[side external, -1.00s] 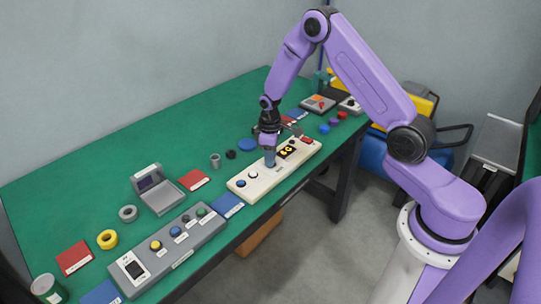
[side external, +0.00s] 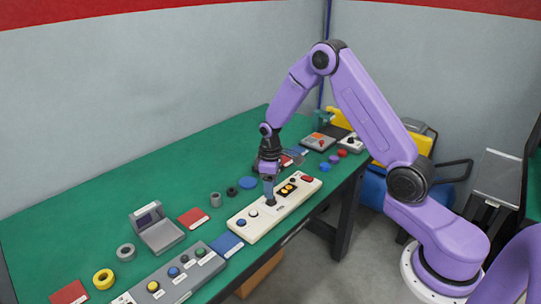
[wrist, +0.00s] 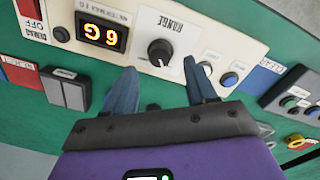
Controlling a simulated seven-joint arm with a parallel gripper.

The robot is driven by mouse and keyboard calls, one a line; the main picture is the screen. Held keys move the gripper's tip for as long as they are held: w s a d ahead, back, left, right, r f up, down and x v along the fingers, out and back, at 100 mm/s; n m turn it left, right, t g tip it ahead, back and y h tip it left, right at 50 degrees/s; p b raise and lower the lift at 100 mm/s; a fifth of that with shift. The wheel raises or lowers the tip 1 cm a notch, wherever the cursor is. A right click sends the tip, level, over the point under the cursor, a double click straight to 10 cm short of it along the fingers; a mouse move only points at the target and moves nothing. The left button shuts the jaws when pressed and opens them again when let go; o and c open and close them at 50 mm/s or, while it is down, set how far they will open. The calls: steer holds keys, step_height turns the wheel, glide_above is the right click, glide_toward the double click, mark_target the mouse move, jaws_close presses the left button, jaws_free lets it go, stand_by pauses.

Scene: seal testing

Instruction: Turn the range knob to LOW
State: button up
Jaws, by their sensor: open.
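The range knob (wrist: 160,51) is a round black knob on the cream panel (wrist: 212,45), beside the upside-down RANGE label, in the wrist view. A small pale mark shows on its side nearest my gripper; I cannot read its setting. My gripper (wrist: 160,69) is open, with blue fingers spread either side of the knob's line and apart from it. In the side view, my gripper (side external: 268,194) is over the middle of the panel (side external: 252,233), with the dark knob (side external: 271,203) just below the fingertips. No LOW marking is legible.
A lit amber display (wrist: 102,34) and a blue button (wrist: 229,79) flank the knob on the panel. A grey control box (side external: 178,275) lies to the left in the side view.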

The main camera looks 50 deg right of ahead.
step_height(320, 180, up, 14)
steer(key=shift+a+f, duration=0.15)
steer(key=shift+a, duration=0.1)
steer(key=shift+s, duration=0.15)
steer(key=s+a+r+n, duration=0.3)
steer(key=s+a, duration=0.9)
steer(key=s, duration=0.3)
steer(key=s+n, duration=0.3)
steer(key=s, duration=1.6)
steer(key=shift+d+n+y, duration=0.3)
steer(key=shift+d+y, duration=0.1)
steer(key=shift+d, duration=0.05)
